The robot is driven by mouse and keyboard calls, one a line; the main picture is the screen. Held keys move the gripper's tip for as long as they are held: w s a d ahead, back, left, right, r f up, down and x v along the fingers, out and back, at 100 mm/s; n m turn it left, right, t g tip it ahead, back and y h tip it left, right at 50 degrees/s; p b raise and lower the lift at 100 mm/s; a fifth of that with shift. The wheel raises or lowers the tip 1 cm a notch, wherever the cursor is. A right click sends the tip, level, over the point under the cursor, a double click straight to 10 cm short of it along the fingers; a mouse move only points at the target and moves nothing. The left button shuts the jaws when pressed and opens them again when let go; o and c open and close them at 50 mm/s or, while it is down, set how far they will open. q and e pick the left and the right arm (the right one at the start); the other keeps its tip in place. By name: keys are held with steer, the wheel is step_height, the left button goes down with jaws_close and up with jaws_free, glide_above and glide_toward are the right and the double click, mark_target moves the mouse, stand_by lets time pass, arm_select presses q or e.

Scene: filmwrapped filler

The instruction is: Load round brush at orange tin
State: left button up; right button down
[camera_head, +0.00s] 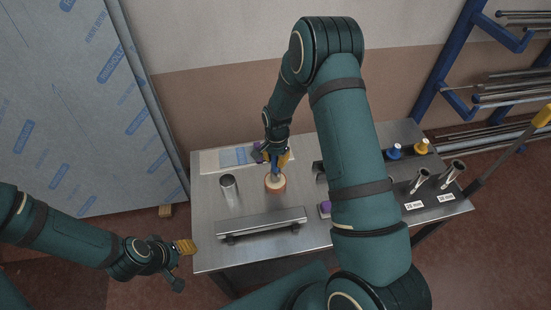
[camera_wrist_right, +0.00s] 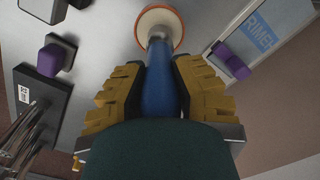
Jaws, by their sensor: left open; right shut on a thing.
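My right gripper (camera_head: 277,158) is shut on the blue handle of the round brush (camera_wrist_right: 160,85), whose yellow fingers show on both sides of it in the right wrist view (camera_wrist_right: 162,95). The brush points down into the orange tin (camera_head: 275,189), a low round tin with a pale inside on the steel table. The tin's orange rim also shows at the top of the right wrist view (camera_wrist_right: 182,28). The brush tip is hidden, so I cannot tell how deep it is. My left gripper (camera_head: 186,247) is open and empty, left of the table's front corner.
Blue (camera_head: 394,151) and yellow (camera_head: 421,147) pieces and labelled metal tubes (camera_head: 419,181) stand at the right. A purple piece (camera_wrist_right: 231,60) is near the printed sheet (camera_wrist_right: 262,38).

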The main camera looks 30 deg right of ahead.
steer(key=shift+s+f+b, duration=0.1)
steer(key=shift+f+b, duration=0.45)
steer(key=shift+f, duration=0.05)
stand_by(1.8)
steer(key=shift+r+p, duration=2.15)
steer(key=shift+r, duration=1.45)
